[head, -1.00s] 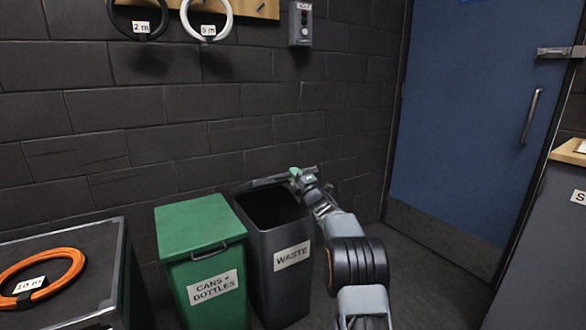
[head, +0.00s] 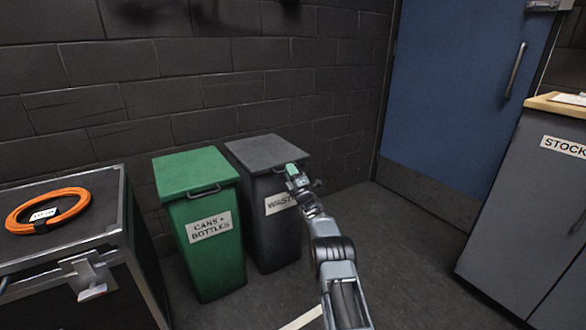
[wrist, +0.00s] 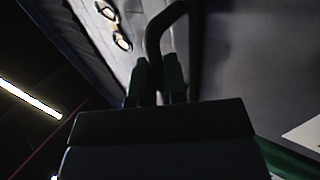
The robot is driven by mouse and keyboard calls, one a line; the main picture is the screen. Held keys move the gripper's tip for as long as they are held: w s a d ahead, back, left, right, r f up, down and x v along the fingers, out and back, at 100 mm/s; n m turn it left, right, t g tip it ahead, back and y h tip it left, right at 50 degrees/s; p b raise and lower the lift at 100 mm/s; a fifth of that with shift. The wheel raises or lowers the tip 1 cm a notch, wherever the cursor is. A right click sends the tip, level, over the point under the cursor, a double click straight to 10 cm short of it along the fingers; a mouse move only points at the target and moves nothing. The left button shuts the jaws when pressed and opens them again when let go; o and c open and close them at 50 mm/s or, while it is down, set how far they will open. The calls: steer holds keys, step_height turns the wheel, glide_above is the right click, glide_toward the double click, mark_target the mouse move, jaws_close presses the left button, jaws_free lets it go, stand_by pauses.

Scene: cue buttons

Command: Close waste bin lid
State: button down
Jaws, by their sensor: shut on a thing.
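The dark grey waste bin (head: 272,232) stands against the wall with a WASTE label on its front, partly covered by my arm. Its grey lid (head: 265,152) lies flat across the top, and no dark opening shows. My gripper (head: 291,171) is at the lid's front edge. In the wrist view, my gripper's green fingers (wrist: 157,75) are shut on the lid's dark handle (wrist: 165,28). In the head view, the handle is mostly hidden behind the gripper.
A green CANS + BOTTLES bin (head: 212,245) with its lid down stands close on the left. A black case (head: 85,240) with an orange cable coil (head: 47,211) is farther left. A STOCK cabinet (head: 535,215) and blue door (head: 455,110) are at right. Floor between is clear.

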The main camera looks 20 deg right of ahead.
steer(key=shift+a+f, duration=0.25)
steer(key=shift+f, duration=0.1)
steer(key=c, duration=1.2)
jaws_free()
steer(key=shift+w+a, duration=0.15)
steer(key=shift+d, duration=0.2)
steer(key=p+v, duration=0.4)
steer(key=v, duration=1)
steer(key=shift+p, duration=0.35)
steer(key=shift+r, duration=0.15)
